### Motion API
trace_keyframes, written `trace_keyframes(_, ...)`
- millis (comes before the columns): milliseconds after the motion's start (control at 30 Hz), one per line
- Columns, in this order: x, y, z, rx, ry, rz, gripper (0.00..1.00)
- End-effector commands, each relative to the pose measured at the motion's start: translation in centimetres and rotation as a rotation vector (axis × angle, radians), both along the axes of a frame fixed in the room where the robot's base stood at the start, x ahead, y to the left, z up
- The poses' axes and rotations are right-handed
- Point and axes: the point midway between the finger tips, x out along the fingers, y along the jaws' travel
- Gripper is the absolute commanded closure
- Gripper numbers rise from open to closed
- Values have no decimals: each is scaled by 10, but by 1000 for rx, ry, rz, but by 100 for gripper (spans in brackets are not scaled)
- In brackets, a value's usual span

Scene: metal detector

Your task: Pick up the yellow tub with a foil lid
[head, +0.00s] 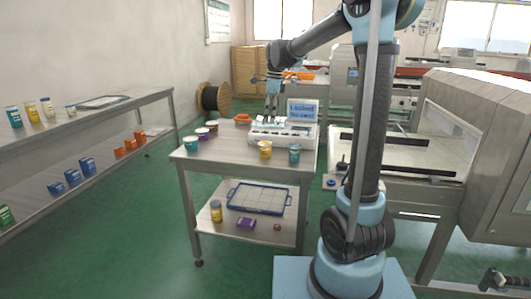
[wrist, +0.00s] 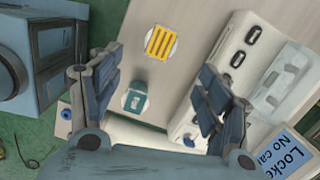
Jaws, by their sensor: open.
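A yellow tub (head: 265,150) stands upright near the front edge of the table, left of a teal tub (head: 294,154). Its lid is too small to make out in the head view. In the wrist view a yellow striped top with a pale rim (wrist: 160,43) shows on the table, with a teal one (wrist: 136,99) below it. My gripper (head: 269,114) is above the back of the table, apart from the yellow tub. In the wrist view my gripper (wrist: 160,75) is open, fingers wide apart, with nothing between them.
A white device (head: 282,134) with a sign (head: 302,111) reading "Locked" stands behind the yellow tub. A yellow jar (head: 216,211) and a tray (head: 260,198) are on the lower shelf. Left shelving (head: 85,116) holds more jars.

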Motion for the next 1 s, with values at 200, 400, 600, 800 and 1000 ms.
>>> trace_keyframes(200,-1,4,-38,0,0,2,30)
trace_keyframes(400,-1,9,-72,0,-1,3,30)
trace_keyframes(600,-1,12,-99,0,-1,4,30)
trace_keyframes(800,-1,13,-110,0,-1,3,30)
trace_keyframes(1000,1,14,-130,0,-1,3,30)
